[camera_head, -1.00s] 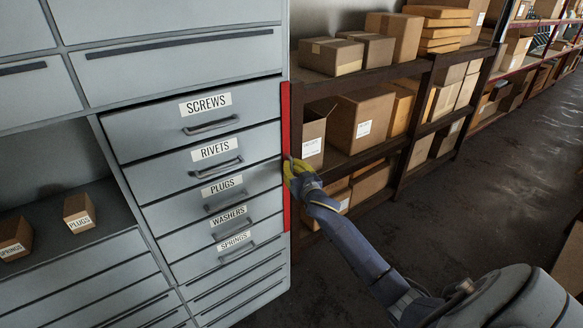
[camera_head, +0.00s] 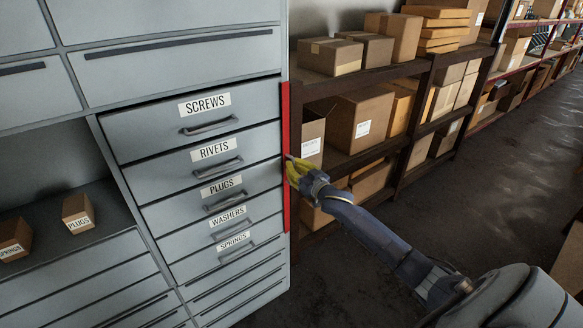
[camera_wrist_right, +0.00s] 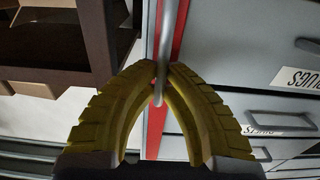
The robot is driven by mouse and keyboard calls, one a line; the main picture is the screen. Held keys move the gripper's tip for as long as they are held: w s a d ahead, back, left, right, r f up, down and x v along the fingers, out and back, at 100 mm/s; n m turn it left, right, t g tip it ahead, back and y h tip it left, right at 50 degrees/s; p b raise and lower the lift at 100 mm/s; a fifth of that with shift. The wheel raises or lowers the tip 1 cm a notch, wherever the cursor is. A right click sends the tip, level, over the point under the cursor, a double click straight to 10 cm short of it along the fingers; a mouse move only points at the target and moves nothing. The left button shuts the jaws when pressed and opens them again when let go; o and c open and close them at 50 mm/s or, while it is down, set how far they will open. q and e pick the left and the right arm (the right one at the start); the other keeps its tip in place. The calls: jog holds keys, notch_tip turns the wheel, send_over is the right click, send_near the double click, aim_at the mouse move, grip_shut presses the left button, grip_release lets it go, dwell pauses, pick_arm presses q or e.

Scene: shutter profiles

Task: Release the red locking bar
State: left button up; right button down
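The red locking bar (camera_head: 286,130) stands upright along the right edge of the drawer cabinet, beside the labelled drawers. It also shows as a red strip in the right wrist view (camera_wrist_right: 180,30). A thin grey rod (camera_wrist_right: 167,25), which looks like the bar's handle, runs in front of the strip. My right gripper (camera_head: 288,160) is at the bar about halfway up. In the right wrist view, its yellow fingertips (camera_wrist_right: 160,73) come together on the rod, one on each side. The gripper hides how the rod joins the bar. My left gripper is not in view.
The cabinet's drawers, marked screws (camera_head: 206,119), rivets (camera_head: 216,158), plugs (camera_head: 225,195), washers and springs, are shut. Two small boxes, springs (camera_head: 14,238) and plugs (camera_head: 78,212), stand on the left ledge. Shelves with cartons (camera_head: 360,120) stand close on the right.

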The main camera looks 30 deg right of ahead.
jog(key=shift+w+d+n+g+y, duration=0.1)
jog(key=shift+d+n+g+y, duration=0.7)
jog(key=shift+n+y, duration=1)
jog(key=shift+w+d+n+g+y, duration=0.1)
jog(key=shift+d+n+g+y, duration=0.25)
jog(key=shift+n+g+y, duration=1.45)
jog(key=shift+w+d+n+g+y, duration=0.1)
jog(key=shift+d+n+g+y, duration=0.45)
jog(key=shift+y, duration=2.15)
jog(key=shift+d+n+g+y, duration=0.2)
jog(key=shift+n+g+y, duration=0.25)
jog(key=shift+n, duration=0.4)
jog(key=c, duration=1.5)
grip_release()
jog(key=v, duration=1.2)
jog(key=shift+o, duration=0.5)
jog(key=shift+f, duration=0.15)
